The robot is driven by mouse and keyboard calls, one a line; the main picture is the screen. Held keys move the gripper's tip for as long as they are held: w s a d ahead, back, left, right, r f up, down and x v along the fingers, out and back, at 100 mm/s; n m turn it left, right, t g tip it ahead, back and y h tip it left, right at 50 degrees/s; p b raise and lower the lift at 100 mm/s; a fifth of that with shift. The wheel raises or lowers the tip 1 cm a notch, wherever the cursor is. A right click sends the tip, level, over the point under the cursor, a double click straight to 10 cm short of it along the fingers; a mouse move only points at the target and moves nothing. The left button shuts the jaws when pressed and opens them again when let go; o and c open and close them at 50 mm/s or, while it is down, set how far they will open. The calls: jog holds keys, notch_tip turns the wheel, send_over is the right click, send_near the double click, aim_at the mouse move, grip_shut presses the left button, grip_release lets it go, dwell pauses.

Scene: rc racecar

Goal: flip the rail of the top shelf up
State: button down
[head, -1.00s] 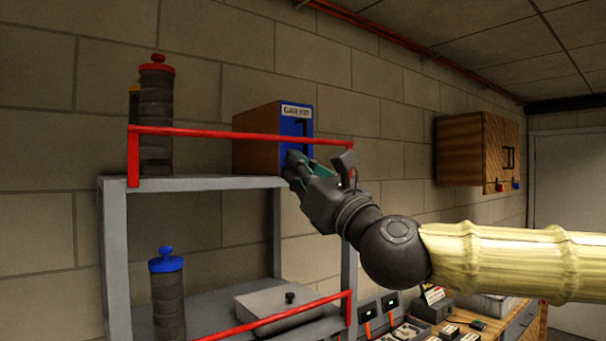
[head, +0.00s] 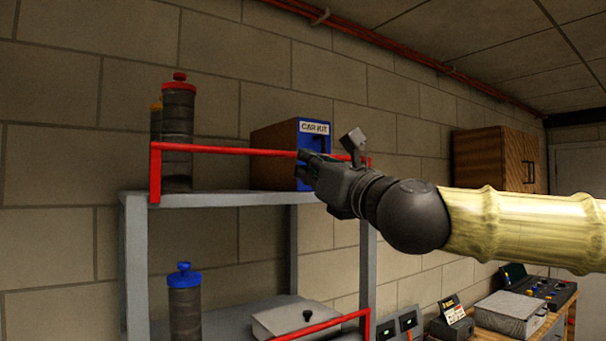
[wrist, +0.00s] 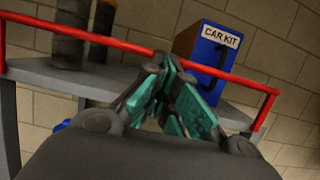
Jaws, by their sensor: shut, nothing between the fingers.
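The red rail (head: 225,149) of the top shelf (head: 215,199) stands raised along its front, above the board, with an upright at each end. It also crosses the wrist view (wrist: 95,36) from left to right. My gripper (head: 306,160) is shut and empty, with its fingertips at the rail near its right part. In the wrist view the fingertips (wrist: 165,62) reach the rail from below; whether they touch it I cannot tell. A blue and brown box marked CAR KIT (head: 312,142) stands on the shelf behind the rail.
Canisters with red (head: 178,130) and yellow lids stand at the shelf's left end. Below are a blue-lidded canister (head: 184,305), a grey case (head: 300,318) and a lower red rail (head: 335,322). A wooden cabinet (head: 490,160) hangs at right above a workbench.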

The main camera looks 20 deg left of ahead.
aim_at(288, 152)
jog(key=shift+w+a+r+h, duration=0.25)
jog(key=shift+a+r, duration=0.15)
jog(key=shift+r, duration=0.1)
jog(key=shift+w+a+r+h, duration=0.25)
jog(key=shift+a+r, duration=0.1)
jog(key=shift+r, duration=0.1)
jog(key=shift+w+a+g, duration=0.1)
jog(key=shift+a+g, duration=0.05)
jog(key=shift+g, duration=0.25)
jog(key=shift+w+a+r+p, duration=0.15)
jog(key=shift+w+a+p, duration=0.05)
jog(key=shift+p, duration=0.15)
jog(key=shift+w+a+r, duration=0.15)
jog(key=shift+a, duration=0.05)
jog(key=shift+d, duration=0.1)
